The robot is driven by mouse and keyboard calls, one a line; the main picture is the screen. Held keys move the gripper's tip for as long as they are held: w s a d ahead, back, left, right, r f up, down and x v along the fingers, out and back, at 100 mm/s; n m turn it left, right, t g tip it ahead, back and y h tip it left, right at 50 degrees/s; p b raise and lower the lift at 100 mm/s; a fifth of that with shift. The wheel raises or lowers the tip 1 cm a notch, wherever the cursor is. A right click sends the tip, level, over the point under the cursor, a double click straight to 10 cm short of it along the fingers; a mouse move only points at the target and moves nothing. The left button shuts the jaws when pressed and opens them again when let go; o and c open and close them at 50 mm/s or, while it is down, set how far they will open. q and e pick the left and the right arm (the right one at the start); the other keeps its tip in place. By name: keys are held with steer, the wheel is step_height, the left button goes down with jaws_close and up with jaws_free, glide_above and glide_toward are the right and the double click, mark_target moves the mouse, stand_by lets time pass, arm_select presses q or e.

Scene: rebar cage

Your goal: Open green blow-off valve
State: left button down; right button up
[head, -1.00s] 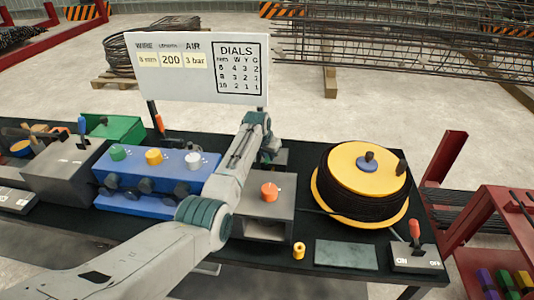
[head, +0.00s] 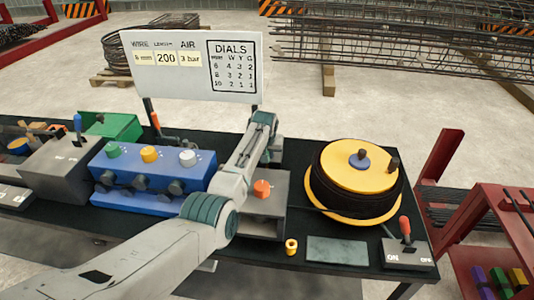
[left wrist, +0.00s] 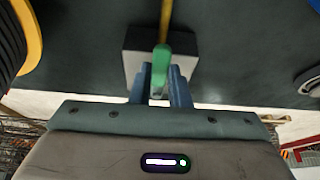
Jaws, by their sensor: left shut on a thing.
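In the left wrist view, a green valve handle (left wrist: 160,62) stands over a pale grey block (left wrist: 132,66). A yellow pipe (left wrist: 164,20) runs away from the block's far side. My left gripper (left wrist: 160,88) is shut on the green handle, with a blue-grey finger on each side of it. In the head view, my left arm reaches across the black table to its far edge. The arm hides the valve and most of the gripper there. My right gripper is in neither view.
Left of my arm is a blue box with green, yellow and white dials (head: 151,178). Right are a grey box with an orange knob (head: 262,189), a yellow-topped wire spool (head: 360,175) and a red-handled lever box (head: 408,252). A white sign (head: 192,66) stands behind.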

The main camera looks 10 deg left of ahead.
arm_select(q)
steer(key=shift+w+r, duration=0.1)
steer(key=shift+r, duration=0.05)
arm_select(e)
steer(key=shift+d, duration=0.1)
arm_select(q)
steer(key=c, duration=1.4)
jaws_free()
steer(key=shift+o, duration=0.2)
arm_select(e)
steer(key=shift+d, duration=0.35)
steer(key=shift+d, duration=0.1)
